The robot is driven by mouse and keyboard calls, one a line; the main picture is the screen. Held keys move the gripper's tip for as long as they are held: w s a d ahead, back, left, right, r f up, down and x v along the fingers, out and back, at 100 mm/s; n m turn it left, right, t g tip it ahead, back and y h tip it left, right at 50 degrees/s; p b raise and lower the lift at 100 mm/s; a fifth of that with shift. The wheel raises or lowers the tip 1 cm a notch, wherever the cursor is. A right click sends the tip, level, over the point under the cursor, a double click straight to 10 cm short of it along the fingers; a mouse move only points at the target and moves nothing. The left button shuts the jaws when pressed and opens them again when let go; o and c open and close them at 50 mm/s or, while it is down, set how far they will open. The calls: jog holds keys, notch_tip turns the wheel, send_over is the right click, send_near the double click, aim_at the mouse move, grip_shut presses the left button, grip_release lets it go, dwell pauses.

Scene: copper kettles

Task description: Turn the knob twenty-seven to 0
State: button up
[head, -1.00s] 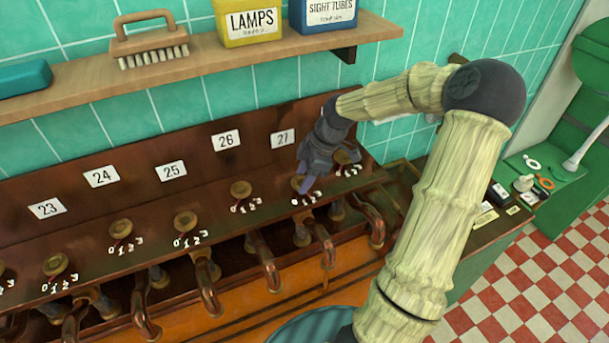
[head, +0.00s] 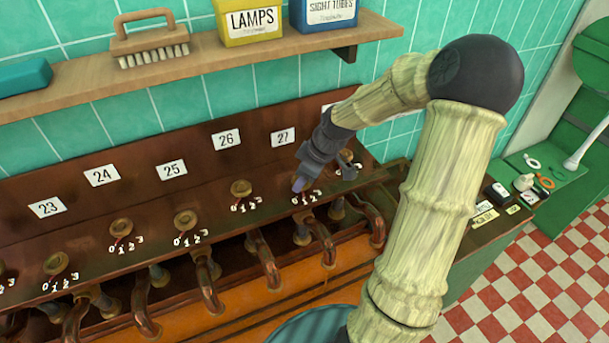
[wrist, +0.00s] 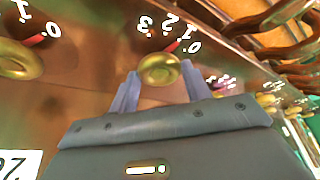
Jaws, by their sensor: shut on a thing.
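The knob twenty-seven (wrist: 159,69) is a round brass knob on the copper-brown panel, below the plate marked 27 (head: 283,137). In the wrist view its red pointer aims close to the 1 of its 0-to-3 scale. My gripper (head: 298,185) is at this knob in the head view and mostly covers it. In the wrist view my gripper (wrist: 158,88) has one finger on each side of the knob and is shut on it.
Other knobs line the panel, such as the one under plate 26 (head: 240,188) and one close to the right (head: 346,155). Copper pipes (head: 268,262) run below. A wooden shelf (head: 205,55) with a brush and tins hangs above.

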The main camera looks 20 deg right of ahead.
jog(key=m+t+h+b, duration=0.1)
jog(key=m, duration=0.3)
jog(key=shift+a+b, duration=0.15)
jog(key=shift+b, duration=0.2)
jog(key=shift+m+h+b, duration=0.45)
jog(key=shift+m+h, duration=0.05)
jog(key=shift+m, duration=0.5)
jog(key=o, duration=1)
jog(key=shift+s, duration=0.1)
jog(key=shift+r, duration=0.1)
jog(key=v, duration=1.7)
jog(key=shift+s+r, duration=0.1)
jog(key=shift+r, duration=0.05)
